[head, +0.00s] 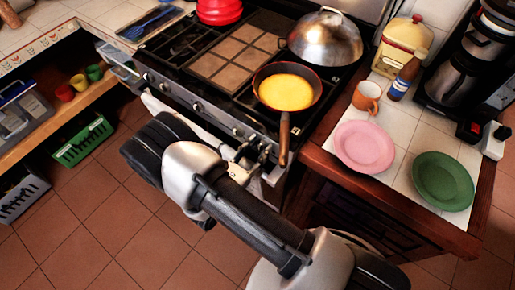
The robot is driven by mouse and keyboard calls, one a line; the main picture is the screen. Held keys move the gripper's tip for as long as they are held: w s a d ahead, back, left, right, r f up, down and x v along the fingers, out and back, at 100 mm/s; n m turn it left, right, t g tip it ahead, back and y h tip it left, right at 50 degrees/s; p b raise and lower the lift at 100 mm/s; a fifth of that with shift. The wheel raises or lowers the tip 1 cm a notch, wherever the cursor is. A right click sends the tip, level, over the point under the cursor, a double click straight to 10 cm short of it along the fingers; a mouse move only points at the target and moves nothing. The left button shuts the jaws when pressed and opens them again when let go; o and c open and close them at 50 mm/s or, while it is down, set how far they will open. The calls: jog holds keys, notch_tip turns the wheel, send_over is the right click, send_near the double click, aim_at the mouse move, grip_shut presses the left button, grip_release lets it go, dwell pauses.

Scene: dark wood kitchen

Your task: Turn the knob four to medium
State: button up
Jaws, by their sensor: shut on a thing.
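The stove (212,118) has several knobs along its front panel. One clear knob (237,131) sits just left of my gripper, and another knob (195,107) is farther left. My gripper (264,153) is at the right end of the panel, shut on the stove knob there. My gripper and arm mostly hide that knob, so its turn angle cannot be read. I cannot make out any number or setting marks.
A pan (286,89) with yellow food stands on the front right of the stove, its handle (284,140) jutting over the front edge close to my gripper. A domed metal lid (325,40) is behind it. Pink (364,147) and green (442,181) plates lie on the right counter.

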jog(key=c, duration=0.3)
jog(key=shift+c, duration=0.2)
jog(key=shift+n, duration=0.4)
jog(key=n, duration=0.5)
jog(key=n+p, duration=0.1)
jog(key=n, duration=0.5)
jog(key=f+n+p, duration=0.1)
jog(key=n, duration=0.4)
jog(key=shift+w+a+n, duration=0.3)
jog(key=shift+a+n, duration=0.1)
jog(key=o, duration=1)
jog(key=shift+c, duration=0.2)
